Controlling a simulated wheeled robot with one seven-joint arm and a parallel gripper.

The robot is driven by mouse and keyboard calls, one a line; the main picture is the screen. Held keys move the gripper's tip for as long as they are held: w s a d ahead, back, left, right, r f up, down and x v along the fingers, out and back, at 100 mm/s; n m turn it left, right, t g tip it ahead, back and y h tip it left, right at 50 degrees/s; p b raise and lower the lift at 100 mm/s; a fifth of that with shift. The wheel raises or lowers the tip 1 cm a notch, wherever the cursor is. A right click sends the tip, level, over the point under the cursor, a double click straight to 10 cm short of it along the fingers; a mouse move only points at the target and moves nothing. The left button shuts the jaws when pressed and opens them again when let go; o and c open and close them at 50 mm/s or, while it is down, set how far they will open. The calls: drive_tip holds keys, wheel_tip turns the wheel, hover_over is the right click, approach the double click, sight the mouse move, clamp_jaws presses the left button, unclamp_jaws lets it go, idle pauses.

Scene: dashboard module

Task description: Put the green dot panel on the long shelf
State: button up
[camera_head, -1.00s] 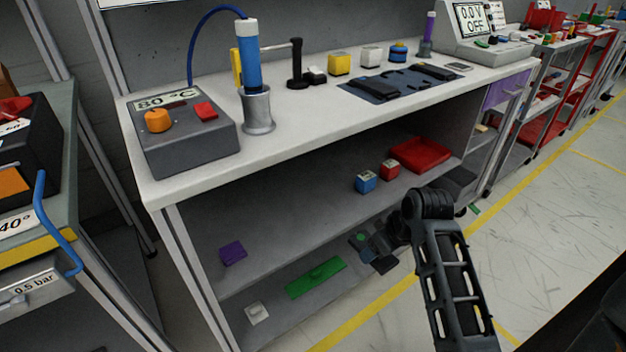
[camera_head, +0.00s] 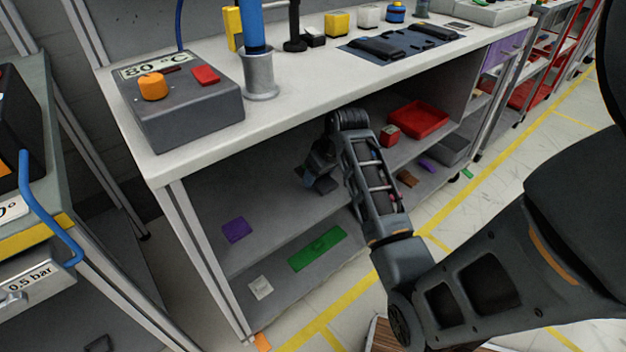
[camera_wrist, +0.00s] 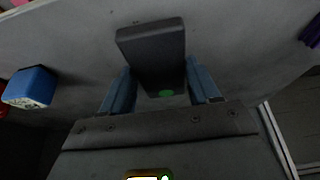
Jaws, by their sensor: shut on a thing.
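My gripper (camera_head: 318,170) is inside the bench's open front, over the grey middle shelf (camera_head: 275,210), which looks like the long shelf. In the head view the panel is hard to make out against the dark fingers.
A purple block (camera_head: 237,230) lies left on the shelf; a blue block (camera_wrist: 28,88) shows in the wrist view. A red block (camera_head: 389,136) and red tray (camera_head: 418,118) are farther right. Below lie a green plate (camera_head: 317,248) and white block (camera_head: 260,287). The worktop (camera_head: 300,95) overhangs.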

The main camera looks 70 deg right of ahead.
drive_tip(key=shift+w+d, duration=0.35)
drive_tip(key=shift+w, duration=0.2)
drive_tip(key=shift+w+d, duration=0.35)
drive_tip(key=shift+w, duration=0.2)
drive_tip(key=shift+f+b, duration=0.65)
drive_tip(key=shift+f, duration=1.1)
drive_tip(key=shift+f, duration=0.15)
drive_tip(key=o, duration=1.1)
